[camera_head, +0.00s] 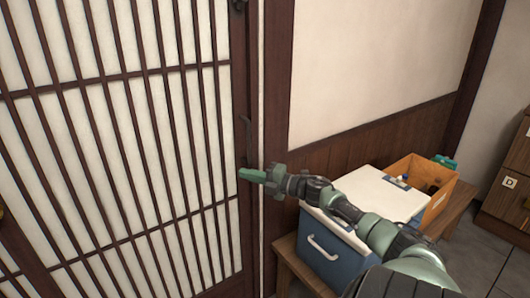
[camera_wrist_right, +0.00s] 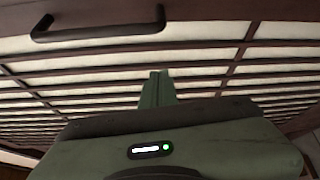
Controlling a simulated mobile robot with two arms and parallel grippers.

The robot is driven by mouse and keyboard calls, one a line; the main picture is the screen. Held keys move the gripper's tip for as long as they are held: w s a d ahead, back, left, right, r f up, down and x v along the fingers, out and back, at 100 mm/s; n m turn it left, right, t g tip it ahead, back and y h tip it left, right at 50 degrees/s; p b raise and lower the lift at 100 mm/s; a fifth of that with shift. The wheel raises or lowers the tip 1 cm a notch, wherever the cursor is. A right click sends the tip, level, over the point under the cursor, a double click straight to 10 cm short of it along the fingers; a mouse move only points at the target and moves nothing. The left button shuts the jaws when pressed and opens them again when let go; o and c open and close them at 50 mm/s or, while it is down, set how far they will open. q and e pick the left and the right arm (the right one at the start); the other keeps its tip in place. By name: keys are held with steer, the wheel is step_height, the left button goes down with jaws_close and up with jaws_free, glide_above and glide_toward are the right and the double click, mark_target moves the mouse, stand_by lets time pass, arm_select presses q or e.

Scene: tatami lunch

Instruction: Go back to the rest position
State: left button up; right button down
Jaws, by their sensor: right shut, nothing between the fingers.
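My right gripper (camera_head: 252,174) is in front of the edge of a lattice sliding door (camera_head: 150,130) in the head view. Its green fingers are shut with nothing between them and point left toward the door. In the right wrist view the shut fingers (camera_wrist_right: 157,88) point at the door lattice (camera_wrist_right: 210,60). A dark door handle (camera_head: 247,135) is just above the fingers in the head view. The handle also shows in the right wrist view (camera_wrist_right: 98,32), apart from the fingers. My left gripper is not in view.
Below and beside my right arm, a blue cooler box (camera_head: 327,262) with a white lid stands on a wooden bench (camera_head: 287,252). An orange-brown crate (camera_head: 437,203) with bottles stands behind it. A wooden cabinet (camera_head: 507,195) is at the far right. Grey floor shows between them.

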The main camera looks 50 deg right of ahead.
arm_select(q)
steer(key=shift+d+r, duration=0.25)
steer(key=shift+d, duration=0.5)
arm_select(e)
steer(key=s+d, duration=0.2)
steer(key=s, duration=0.5)
steer(key=shift+f, duration=0.2)
steer(key=shift+s+a, duration=0.1)
